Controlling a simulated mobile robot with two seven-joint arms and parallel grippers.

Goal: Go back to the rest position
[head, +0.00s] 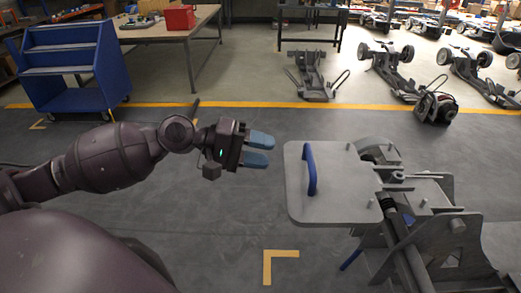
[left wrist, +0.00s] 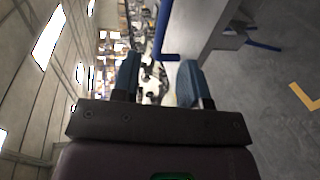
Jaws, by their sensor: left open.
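My left gripper (head: 260,150) is at the middle of the head view, its two blue fingers apart and nothing between them. It points right, toward a grey metal plate (head: 335,205) with a blue handle (head: 310,170), and a gap of floor lies between fingertips and plate. In the left wrist view the open fingers (left wrist: 160,82) show with the blue handle (left wrist: 163,30) beyond them. My right gripper is in neither view.
The plate belongs to a metal fixture (head: 455,225) at the right. A blue cart (head: 75,70) and a workbench (head: 165,30) with a red bin (head: 180,17) stand at the back left. Chassis frames (head: 313,75) lie beyond the yellow floor line. Floor left of the plate is clear.

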